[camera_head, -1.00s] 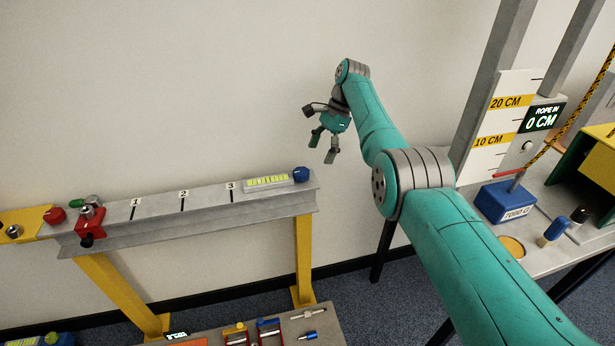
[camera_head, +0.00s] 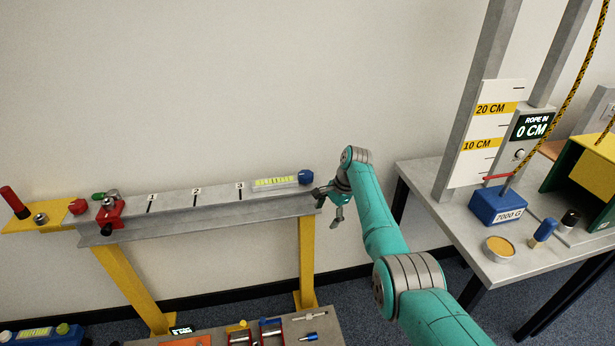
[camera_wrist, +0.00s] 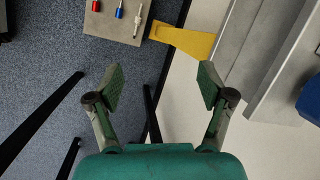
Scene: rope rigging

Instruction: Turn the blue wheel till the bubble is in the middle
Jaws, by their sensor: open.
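The blue wheel (camera_head: 305,178) is at the right end of the grey beam in the head view. It also shows in part at the right edge of the wrist view (camera_wrist: 309,100). Next to it on the beam lies a yellow-green level vial (camera_head: 274,182); the bubble is too small to make out. My gripper (camera_head: 329,208) is just right of the beam's end, a little below the wheel. In the wrist view my gripper (camera_wrist: 160,88) is open, with nothing between its fingers, and the wheel lies off to the right, outside them.
The grey beam (camera_head: 200,222) stands on yellow legs (camera_head: 307,262), with a red clamp (camera_head: 110,213) at its left. A bench with small tools (camera_head: 310,325) is below. At the right a table (camera_head: 455,224) holds a blue 7000 G weight (camera_head: 497,205).

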